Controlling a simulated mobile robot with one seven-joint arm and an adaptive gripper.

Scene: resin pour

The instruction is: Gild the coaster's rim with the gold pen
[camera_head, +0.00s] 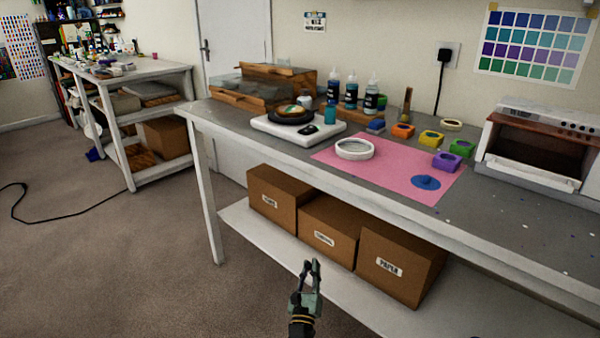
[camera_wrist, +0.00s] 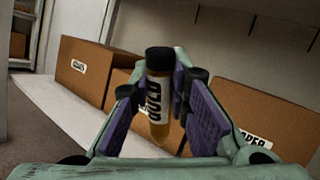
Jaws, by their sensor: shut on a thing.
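A gold pen (camera_wrist: 157,98) with a black cap, a white label reading GOLD and an amber body shows in the wrist view between the purple pads of my gripper (camera_wrist: 162,108). My gripper is shut on it. In the head view my gripper (camera_head: 311,268) is low, in front of the bench's lower shelf; the pen is not clear there. A small round greenish-orange piece (camera_head: 291,109), probably the coaster, lies on a black disc (camera_head: 281,119) on a white base on the bench top. My gripper is well apart from it. Its rim is too small to read.
The grey bench (camera_head: 240,122) bears a pink mat (camera_head: 390,178) with a white ring (camera_head: 355,149) and a blue disc (camera_head: 426,182). Dark bottles, colored blocks and a toaster oven (camera_head: 535,150) stand behind. Cardboard boxes (camera_head: 327,228) fill the lower shelf. The left floor is mostly clear, with a black cable.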

